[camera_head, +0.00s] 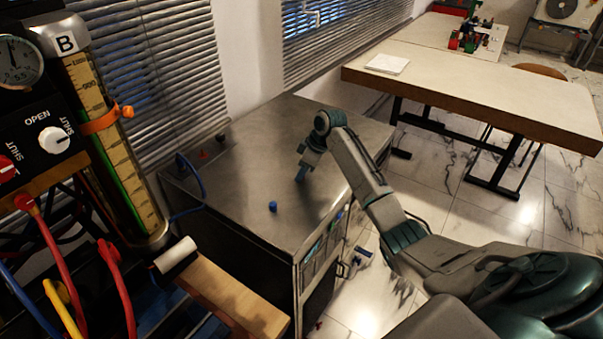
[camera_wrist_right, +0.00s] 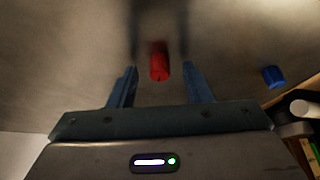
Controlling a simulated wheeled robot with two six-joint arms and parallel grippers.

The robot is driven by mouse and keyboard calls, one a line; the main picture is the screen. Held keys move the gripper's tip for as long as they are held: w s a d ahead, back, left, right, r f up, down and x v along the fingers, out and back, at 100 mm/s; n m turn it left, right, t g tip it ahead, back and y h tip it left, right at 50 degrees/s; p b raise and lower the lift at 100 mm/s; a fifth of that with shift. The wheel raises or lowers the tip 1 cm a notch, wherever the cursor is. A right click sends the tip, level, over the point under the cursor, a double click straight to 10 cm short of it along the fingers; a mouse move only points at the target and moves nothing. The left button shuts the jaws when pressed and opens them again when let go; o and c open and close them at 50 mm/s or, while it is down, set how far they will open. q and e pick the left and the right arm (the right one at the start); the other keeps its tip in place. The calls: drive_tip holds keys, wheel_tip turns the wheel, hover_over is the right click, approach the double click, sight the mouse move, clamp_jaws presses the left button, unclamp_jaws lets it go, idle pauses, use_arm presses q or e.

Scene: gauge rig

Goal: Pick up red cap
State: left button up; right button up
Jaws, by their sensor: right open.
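The red cap (camera_wrist_right: 159,60) shows in the right wrist view as a small red cylinder just beyond the fingertips, in line with the gap between them. My right gripper (camera_wrist_right: 159,70) is open, with its two blue fingers to the left and right of the cap and nothing held. In the head view my right gripper (camera_head: 301,174) points down over the metal cabinet top (camera_head: 255,150). I cannot make out the red cap under it there; the gripper likely hides it. My left gripper is not in view.
A blue cap (camera_head: 272,206) stands on the cabinet top, and it also shows in the right wrist view (camera_wrist_right: 273,76). A small red item (camera_head: 203,155) and a blue hose (camera_head: 190,180) are at the cabinet's left side. The gauge rig (camera_head: 110,130) stands at far left.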

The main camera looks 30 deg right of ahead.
clamp_jaws()
drive_tip(key=shift+r, duration=0.45)
wheel_tip(320, 180, up, 2)
drive_tip(key=shift+r+b, duration=0.15)
drive_tip(key=shift+b, duration=0.6)
drive_tip(key=s+b, duration=0.1)
drive_tip(key=s, duration=0.4)
drive_tip(key=s+a+r, duration=0.1)
drive_tip(key=s, duration=0.4)
drive_tip(key=s+a+b, duration=0.1)
drive_tip(key=s, duration=0.4)
drive_tip(key=shift+r+b, duration=0.3)
drive_tip(key=shift+r, duration=0.05)
drive_tip(key=shift+s+a+r, duration=0.1)
drive_tip(key=shift+s, duration=0.3)
